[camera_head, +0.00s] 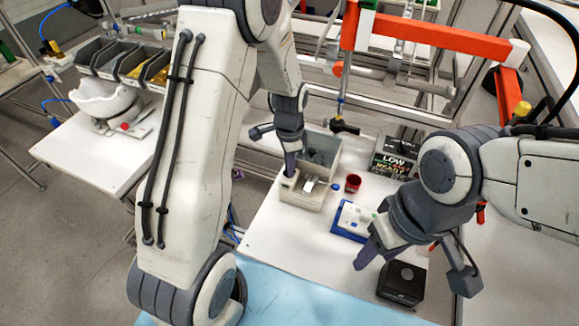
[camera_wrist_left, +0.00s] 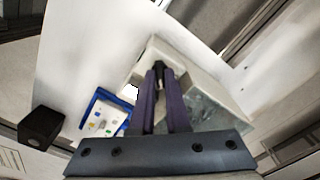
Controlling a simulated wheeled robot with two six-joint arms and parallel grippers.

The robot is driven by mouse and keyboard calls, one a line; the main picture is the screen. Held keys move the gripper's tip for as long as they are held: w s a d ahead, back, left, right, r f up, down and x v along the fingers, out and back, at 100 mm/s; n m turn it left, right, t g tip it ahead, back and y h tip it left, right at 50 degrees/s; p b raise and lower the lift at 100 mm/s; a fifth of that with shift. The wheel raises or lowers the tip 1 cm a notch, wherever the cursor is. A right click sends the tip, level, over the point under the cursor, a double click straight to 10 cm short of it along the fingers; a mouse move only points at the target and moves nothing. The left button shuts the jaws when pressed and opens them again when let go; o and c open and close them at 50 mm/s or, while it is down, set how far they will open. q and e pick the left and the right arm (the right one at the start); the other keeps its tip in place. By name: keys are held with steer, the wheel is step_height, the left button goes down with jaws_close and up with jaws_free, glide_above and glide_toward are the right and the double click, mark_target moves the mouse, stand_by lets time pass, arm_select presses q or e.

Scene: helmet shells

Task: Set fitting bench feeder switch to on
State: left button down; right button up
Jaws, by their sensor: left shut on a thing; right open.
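The feeder (camera_head: 302,196) is a beige box with a grey open bin on its back, standing on the white bench (camera_head: 262,222). My left gripper (camera_head: 290,170) reaches down to the feeder's left top corner. In the left wrist view its fingers (camera_wrist_left: 161,75) are closed around a small dark piece, the feeder switch (camera_wrist_left: 160,68), on the beige feeder (camera_wrist_left: 150,50). The fingers hide most of the switch, so I cannot tell its setting. My right gripper (camera_head: 414,264) is open and empty above the bench's right part, near a black box (camera_head: 402,284).
A red cup (camera_head: 353,183) and a blue tray (camera_head: 343,222) with a white panel stand right of the feeder. An orange frame (camera_head: 430,32) crosses above. A white bowl-like shell (camera_head: 104,101) sits on the left table.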

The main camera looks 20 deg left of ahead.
arm_select(q)
steer(key=n, duration=0.5)
steer(key=shift+n+b, duration=0.3)
steer(key=shift+b, duration=0.1)
steer(key=shift+r+n, duration=0.1)
steer(key=shift+n, duration=2.1)
steer(key=c, duration=0.9)
jaws_free()
steer(key=shift+r+b, duration=0.1)
steer(key=shift+b, duration=0.2)
step_height(320, 180, up, 10)
steer(key=b, duration=0.2)
steer(key=shift+r, duration=0.1)
